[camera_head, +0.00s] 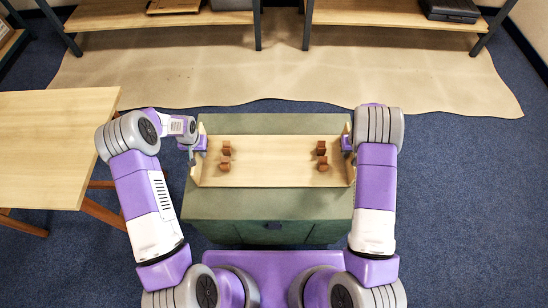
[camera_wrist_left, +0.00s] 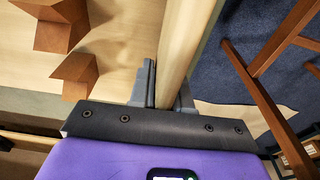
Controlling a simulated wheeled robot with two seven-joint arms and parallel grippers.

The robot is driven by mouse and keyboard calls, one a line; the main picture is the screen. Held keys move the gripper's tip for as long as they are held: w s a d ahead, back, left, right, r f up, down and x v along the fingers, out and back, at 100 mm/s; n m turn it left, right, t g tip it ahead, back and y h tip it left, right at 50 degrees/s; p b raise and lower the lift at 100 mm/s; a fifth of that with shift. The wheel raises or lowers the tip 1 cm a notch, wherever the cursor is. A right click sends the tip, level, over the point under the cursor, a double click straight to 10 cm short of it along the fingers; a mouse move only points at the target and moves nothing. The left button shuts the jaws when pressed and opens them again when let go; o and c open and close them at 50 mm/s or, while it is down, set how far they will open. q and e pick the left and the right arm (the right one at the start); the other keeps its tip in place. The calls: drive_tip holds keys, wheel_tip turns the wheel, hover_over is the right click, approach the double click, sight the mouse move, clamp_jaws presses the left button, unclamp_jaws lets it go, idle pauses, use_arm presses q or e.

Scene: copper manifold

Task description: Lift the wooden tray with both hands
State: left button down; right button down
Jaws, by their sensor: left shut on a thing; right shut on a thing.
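The wooden tray (camera_head: 272,173) is a shallow light-wood box at the middle of the head view, over the green cabinet. My left gripper (camera_head: 201,147) is at its left end wall and my right gripper (camera_head: 347,145) at its right end wall. In the left wrist view, the fingers of my left gripper (camera_wrist_left: 168,95) are shut on the tray wall (camera_wrist_left: 182,45), one on each side. My right gripper is shut on the right end; its fingers are mostly hidden. The tray looks level. I cannot tell whether it touches the cabinet.
The green cabinet (camera_head: 265,207) is beneath. A light-wood table (camera_head: 55,145) stands at left. Shelves (camera_head: 160,18) line the back, with a beige mat (camera_head: 290,75) before them.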

use_arm(q)
drive_tip(key=shift+r, duration=0.1)
use_arm(e)
drive_tip(key=shift+r, duration=0.1)
idle(0.7)
